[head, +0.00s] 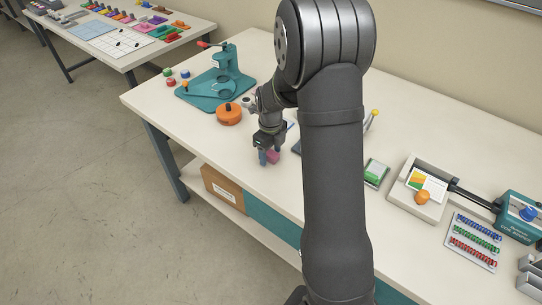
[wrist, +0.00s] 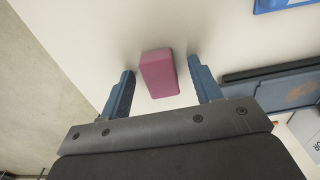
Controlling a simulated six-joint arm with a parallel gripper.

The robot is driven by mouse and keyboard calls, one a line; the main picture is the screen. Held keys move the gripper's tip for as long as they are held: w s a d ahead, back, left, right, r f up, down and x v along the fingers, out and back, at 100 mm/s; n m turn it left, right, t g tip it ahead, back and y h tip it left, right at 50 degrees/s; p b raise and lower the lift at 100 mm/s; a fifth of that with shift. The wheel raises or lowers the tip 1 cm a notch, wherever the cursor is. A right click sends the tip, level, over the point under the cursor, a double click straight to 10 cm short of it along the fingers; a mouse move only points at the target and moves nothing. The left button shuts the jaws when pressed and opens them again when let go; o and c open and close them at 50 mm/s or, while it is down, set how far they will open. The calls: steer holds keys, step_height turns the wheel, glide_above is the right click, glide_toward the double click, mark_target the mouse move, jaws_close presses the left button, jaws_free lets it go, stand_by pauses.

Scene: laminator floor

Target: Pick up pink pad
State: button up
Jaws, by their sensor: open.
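The pink pad (wrist: 159,74) is a small block on the white tabletop. In the wrist view it lies between the two blue fingers of my gripper (wrist: 161,88), with a gap on each side, a little nearer the left finger. The fingers are apart and hold nothing. In the head view my gripper (head: 269,157) points down over the table near its front edge, and the pink pad (head: 273,157) shows at the fingertips, partly hidden by a finger.
An orange round object (head: 229,114) and a teal press (head: 218,85) stand to the left. To the right are a green-edged card stack (head: 376,173), a white tray (head: 432,207) and a rack of coloured coils (head: 473,241). My arm hides part of the table's middle.

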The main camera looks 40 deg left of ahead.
mark_target(273, 153)
steer(key=c, duration=1.1)
steer(key=shift+r, duration=0.2)
steer(key=shift+r, duration=0.3)
steer(key=r, duration=0.3)
steer(key=shift+w+d+r, duration=0.15)
steer(key=shift+d+r, duration=0.15)
steer(key=shift+r, duration=0.1)
steer(key=w+d+r, duration=0.1)
steer(key=d+r, duration=0.1)
steer(key=d, duration=0.1)
steer(key=w+d+r, duration=0.1)
steer(key=d+r, duration=0.1)
steer(key=d, duration=0.2)
steer(key=w+d+r, duration=0.1)
steer(key=d+r, duration=0.1)
steer(key=d, duration=0.1)
steer(key=shift+w+d+r, duration=0.1)
steer(key=shift+d+r, duration=0.05)
steer(key=shift+d, duration=0.15)
